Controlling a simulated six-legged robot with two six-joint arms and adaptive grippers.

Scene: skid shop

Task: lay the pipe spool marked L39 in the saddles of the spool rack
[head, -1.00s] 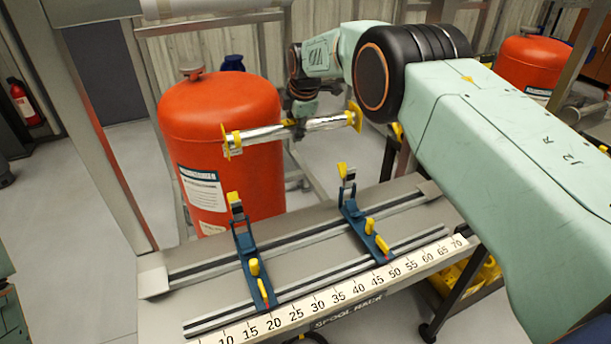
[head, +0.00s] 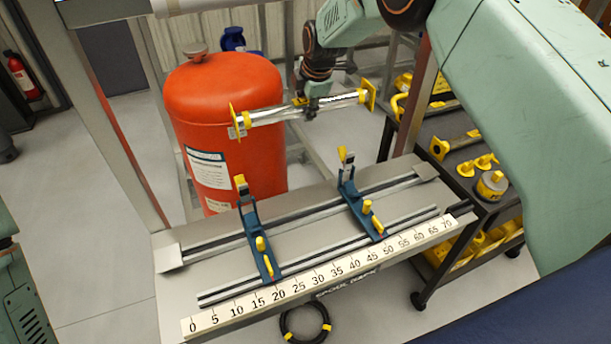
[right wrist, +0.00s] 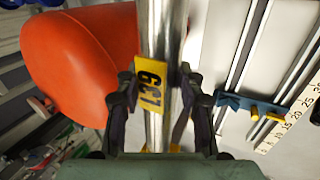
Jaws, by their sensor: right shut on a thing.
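The pipe spool (head: 272,116) is a shiny silver pipe with yellow flanged ends, held level in the air beyond the spool rack (head: 205,240). My right gripper (head: 308,103) is shut on it near its middle. In the right wrist view the pipe (right wrist: 158,35) runs between the fingers (right wrist: 160,95), and its yellow tag (right wrist: 151,85) reads L39. The rack has two blue saddles with yellow parts, a left one (head: 259,243) and a right one (head: 358,207); both are empty. My left gripper is out of view.
A red tank (head: 235,160) stands just behind the rack, close to the spool's left end. A numbered scale (head: 320,278) runs along the rack's front edge. A black cart (head: 440,190) with yellow parts stands at right. A black cable ring (head: 306,322) lies in front.

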